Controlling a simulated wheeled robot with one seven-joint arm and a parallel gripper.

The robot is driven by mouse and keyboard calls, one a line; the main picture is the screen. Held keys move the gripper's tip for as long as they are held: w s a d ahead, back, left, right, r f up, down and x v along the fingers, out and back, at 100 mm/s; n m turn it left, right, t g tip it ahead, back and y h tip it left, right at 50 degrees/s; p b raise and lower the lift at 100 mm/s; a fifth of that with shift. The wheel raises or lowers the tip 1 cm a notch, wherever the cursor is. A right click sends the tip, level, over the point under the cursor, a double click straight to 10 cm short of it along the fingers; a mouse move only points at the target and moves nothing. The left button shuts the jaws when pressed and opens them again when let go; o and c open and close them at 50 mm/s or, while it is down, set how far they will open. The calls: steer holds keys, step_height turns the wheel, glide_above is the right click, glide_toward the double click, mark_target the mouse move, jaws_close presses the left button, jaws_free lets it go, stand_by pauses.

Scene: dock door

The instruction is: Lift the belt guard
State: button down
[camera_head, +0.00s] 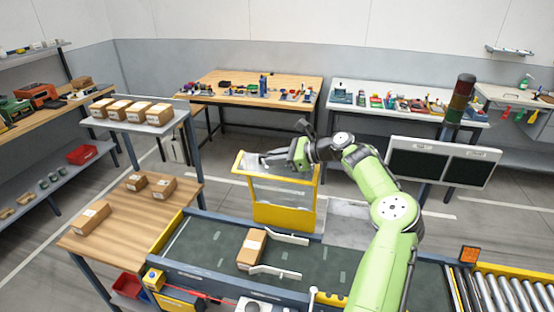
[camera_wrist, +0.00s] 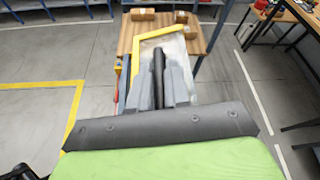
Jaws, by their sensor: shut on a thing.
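The belt guard (camera_head: 284,216) is a yellow frame with a clear panel and a solid yellow lower part. It stands raised at the far side of the green conveyor belt (camera_head: 200,245). My gripper (camera_head: 268,158) is at the guard's top edge, shut on the guard. In the wrist view, the grey fingers of my gripper (camera_wrist: 158,80) close on a dark bar, and a yellow edge of the guard (camera_wrist: 158,33) shows just beyond. The fingers hide part of the bar.
A carton (camera_head: 251,248) lies on the belt between white guides. A wooden table (camera_head: 130,215) with several cartons stands at the left. A signal tower (camera_head: 460,98) and two dark screens (camera_head: 442,162) stand at the right. Workbenches line the back; open floor lies between.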

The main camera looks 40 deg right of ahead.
steer(key=shift+f, duration=0.15)
steer(key=c, duration=1.4)
jaws_free()
steer(key=shift+d, duration=0.1)
steer(key=shift+c, duration=0.2)
steer(key=v, duration=1.5)
steer(key=shift+s, duration=0.3)
steer(key=shift+d, duration=0.1)
